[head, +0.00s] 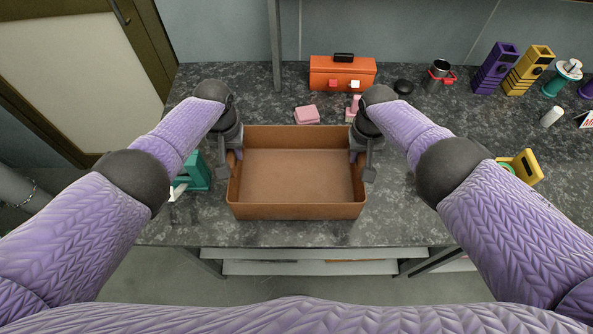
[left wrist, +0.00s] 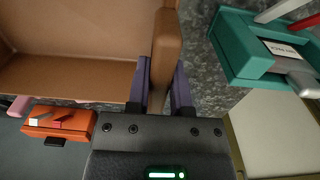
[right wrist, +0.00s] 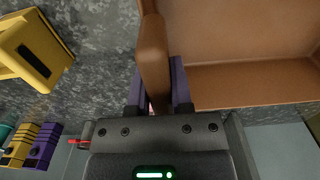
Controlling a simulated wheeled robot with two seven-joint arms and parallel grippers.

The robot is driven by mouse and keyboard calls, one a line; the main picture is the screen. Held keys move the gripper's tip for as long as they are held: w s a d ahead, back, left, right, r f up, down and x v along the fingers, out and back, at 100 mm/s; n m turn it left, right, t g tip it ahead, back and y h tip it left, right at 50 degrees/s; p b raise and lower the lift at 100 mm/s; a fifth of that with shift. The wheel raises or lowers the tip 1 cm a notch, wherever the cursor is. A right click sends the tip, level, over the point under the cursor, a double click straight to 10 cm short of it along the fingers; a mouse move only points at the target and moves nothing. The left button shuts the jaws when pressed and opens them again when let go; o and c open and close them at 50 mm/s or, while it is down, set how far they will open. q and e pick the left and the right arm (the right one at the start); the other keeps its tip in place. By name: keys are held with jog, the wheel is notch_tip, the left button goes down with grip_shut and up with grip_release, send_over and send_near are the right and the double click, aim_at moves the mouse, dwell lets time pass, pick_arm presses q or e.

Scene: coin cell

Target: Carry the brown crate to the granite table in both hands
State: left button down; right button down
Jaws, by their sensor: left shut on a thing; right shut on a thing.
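The brown crate (head: 297,211) is an open, empty box over the front part of the granite table (head: 390,232) in the head view. I cannot tell whether its bottom touches the table. My left gripper (head: 233,165) is shut on the crate's left wall, and my right gripper (head: 361,165) is shut on its right wall. In the left wrist view the crate wall (left wrist: 166,50) sits between the purple fingers (left wrist: 160,88). In the right wrist view the other wall (right wrist: 154,60) sits between the fingers (right wrist: 160,88) the same way.
A yellow holder (head: 524,166) and purple and yellow racks (head: 495,67) stand to the right.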

pick_arm(q)
jog(key=shift+r, duration=0.1)
pick_arm(e)
jog(key=shift+r, duration=0.1)
dwell(0.7)
